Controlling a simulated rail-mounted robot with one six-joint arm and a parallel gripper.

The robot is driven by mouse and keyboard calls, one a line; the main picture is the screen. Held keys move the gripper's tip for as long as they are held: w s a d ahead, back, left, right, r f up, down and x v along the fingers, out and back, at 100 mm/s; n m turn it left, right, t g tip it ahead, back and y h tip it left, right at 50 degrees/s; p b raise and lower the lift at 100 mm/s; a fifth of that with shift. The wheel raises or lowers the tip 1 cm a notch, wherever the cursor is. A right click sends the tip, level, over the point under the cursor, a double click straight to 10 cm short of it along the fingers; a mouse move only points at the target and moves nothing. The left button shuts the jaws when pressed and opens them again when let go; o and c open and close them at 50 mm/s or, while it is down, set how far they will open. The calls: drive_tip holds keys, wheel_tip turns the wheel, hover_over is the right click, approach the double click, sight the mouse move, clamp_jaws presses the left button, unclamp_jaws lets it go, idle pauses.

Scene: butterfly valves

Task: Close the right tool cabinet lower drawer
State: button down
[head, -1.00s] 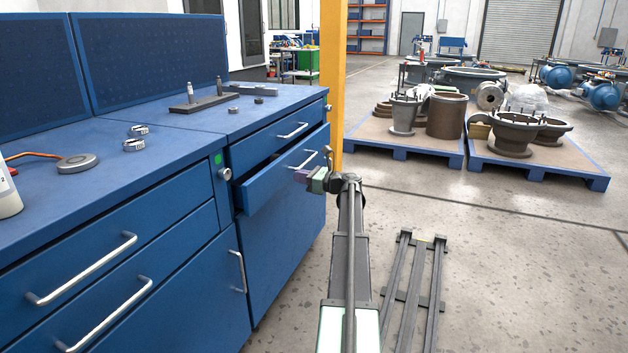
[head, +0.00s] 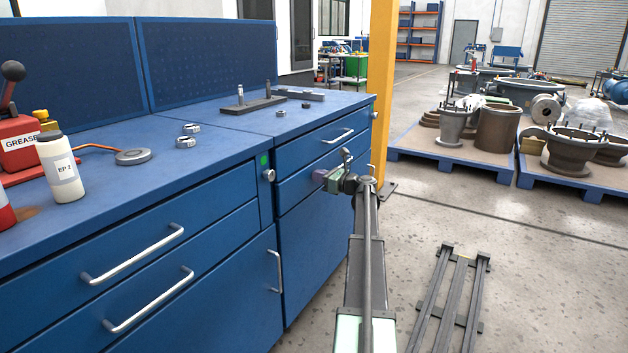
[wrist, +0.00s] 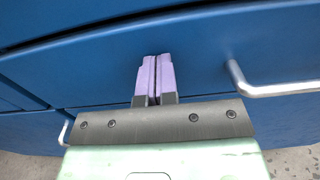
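The right tool cabinet's lower drawer (head: 295,190) is a blue front below the upper drawer (head: 310,148). It looks flush or nearly flush with the cabinet face. Its metal handle is mostly hidden behind my gripper in the head view, but a bar handle (wrist: 275,88) shows to the right of the fingers in the wrist view. My gripper (head: 320,177) is at the lower drawer front. In the wrist view its purple fingers (wrist: 156,60) are together, with nothing between them, and their tips are at the blue front. Whether they touch it I cannot tell.
The left cabinet (head: 150,245) stands nearer, with its drawers shut. A yellow post (head: 381,90) rises just beyond the right cabinet. A dark metal frame (head: 452,300) lies on the floor at right. Pallets (head: 440,160) with valve parts stand behind; floor between is clear.

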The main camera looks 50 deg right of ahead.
drive_tip(key=shift+w+a, duration=0.1)
drive_tip(key=shift+w, duration=0.45)
drive_tip(key=v, duration=1.4)
drive_tip(key=shift+s, duration=0.3)
